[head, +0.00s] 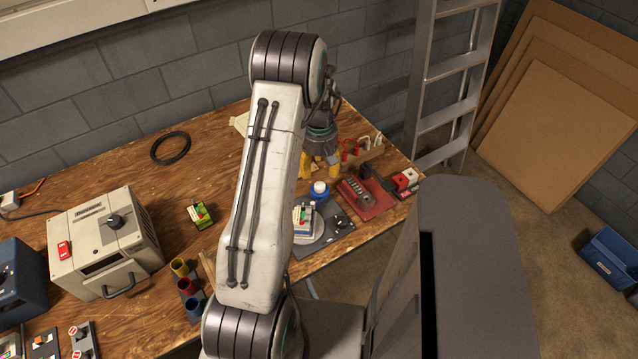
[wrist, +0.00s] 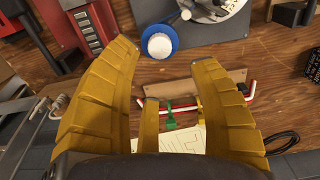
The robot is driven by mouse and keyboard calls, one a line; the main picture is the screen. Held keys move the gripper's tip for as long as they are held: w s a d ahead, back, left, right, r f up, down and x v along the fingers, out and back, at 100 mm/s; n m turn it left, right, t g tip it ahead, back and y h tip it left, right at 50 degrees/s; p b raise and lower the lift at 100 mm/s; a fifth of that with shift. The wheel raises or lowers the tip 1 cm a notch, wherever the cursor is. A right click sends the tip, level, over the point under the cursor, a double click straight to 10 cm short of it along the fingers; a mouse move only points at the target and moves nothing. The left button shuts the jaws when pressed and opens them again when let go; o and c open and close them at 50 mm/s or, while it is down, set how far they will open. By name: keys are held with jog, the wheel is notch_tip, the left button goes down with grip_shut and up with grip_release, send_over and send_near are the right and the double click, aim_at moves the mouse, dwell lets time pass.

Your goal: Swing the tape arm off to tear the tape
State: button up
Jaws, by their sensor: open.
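A blue ring with a white top, which looks like the tape arm's roll (head: 320,189), sits at the edge of a dark grey plate (head: 342,226). In the wrist view the blue ring (wrist: 177,42) lies just beyond the gap between my fingertips, apart from them as far as I can tell. A pale round platter (head: 311,233) on the plate carries a small white block with coloured parts (head: 304,214). My gripper (head: 319,172) has yellow fingers and is open, with nothing between them. The wrist view shows the fingers (wrist: 165,58) spread wide. The tape itself cannot be made out.
A red base with a ribbed grey block (head: 355,191) stands right of the plate. A brown strip with a red-and-white rod (wrist: 180,88) lies under my fingers. A beige box (head: 100,240) and coloured cups (head: 187,287) are at left. A black ring (head: 171,148) lies on open tabletop.

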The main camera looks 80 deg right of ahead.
aim_at(320, 184)
jog(key=shift+f+p, duration=0.6)
jog(key=shift+f, duration=3)
jog(key=shift+o, duration=0.2)
grip_shut()
